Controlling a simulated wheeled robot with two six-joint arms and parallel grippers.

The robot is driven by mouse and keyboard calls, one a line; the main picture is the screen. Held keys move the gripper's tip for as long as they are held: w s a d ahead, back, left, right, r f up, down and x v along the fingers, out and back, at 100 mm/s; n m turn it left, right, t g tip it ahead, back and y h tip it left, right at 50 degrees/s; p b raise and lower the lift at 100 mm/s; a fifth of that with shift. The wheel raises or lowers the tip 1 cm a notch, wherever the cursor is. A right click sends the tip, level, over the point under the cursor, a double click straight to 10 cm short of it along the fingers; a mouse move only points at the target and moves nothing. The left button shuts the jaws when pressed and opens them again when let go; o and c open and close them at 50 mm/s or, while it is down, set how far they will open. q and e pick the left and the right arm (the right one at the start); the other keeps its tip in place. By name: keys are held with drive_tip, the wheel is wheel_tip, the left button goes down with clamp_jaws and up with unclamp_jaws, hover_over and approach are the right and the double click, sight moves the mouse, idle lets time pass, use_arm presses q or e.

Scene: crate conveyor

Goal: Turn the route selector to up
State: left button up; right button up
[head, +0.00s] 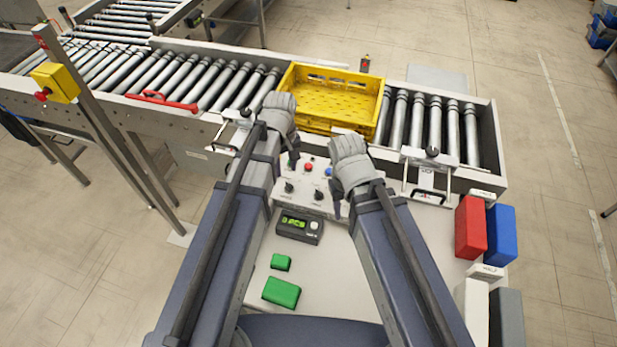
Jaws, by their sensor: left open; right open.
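The control panel (305,205) stands in the middle of the head view, in front of the conveyor. It carries two dark knobs, a left one (289,187) and a right one (318,194). The labels are too small to read, so I cannot tell which is the route selector or where it points. A red button (308,167) and a blue button (328,171) sit behind the knobs. My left gripper (292,158) is open above the panel's back left, apart from the knobs. My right gripper (338,206) is open beside the panel's right edge, its fingers partly hidden.
A yellow crate (334,97) sits on the roller conveyor (180,80) behind the panel. A display box (300,226) and green blocks (282,291) lie nearer me. Red (470,228) and blue (501,235) boxes stand at right. A yellow emergency-stop box (56,82) is at left.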

sight(289, 184)
use_arm(q)
drive_tip(key=shift+w+d, duration=0.2)
drive_tip(key=shift+w, duration=0.05)
drive_tip(key=shift+f, duration=0.1)
use_arm(e)
drive_tip(key=shift+d, duration=0.2)
drive_tip(key=shift+f, duration=0.15)
use_arm(q)
wheel_tip(289, 184, down, 8)
drive_tip(key=b, duration=0.8)
use_arm(e)
wheel_tip(289, 184, down, 8)
drive_tip(key=shift+r, duration=0.2)
use_arm(q)
clamp_jaws()
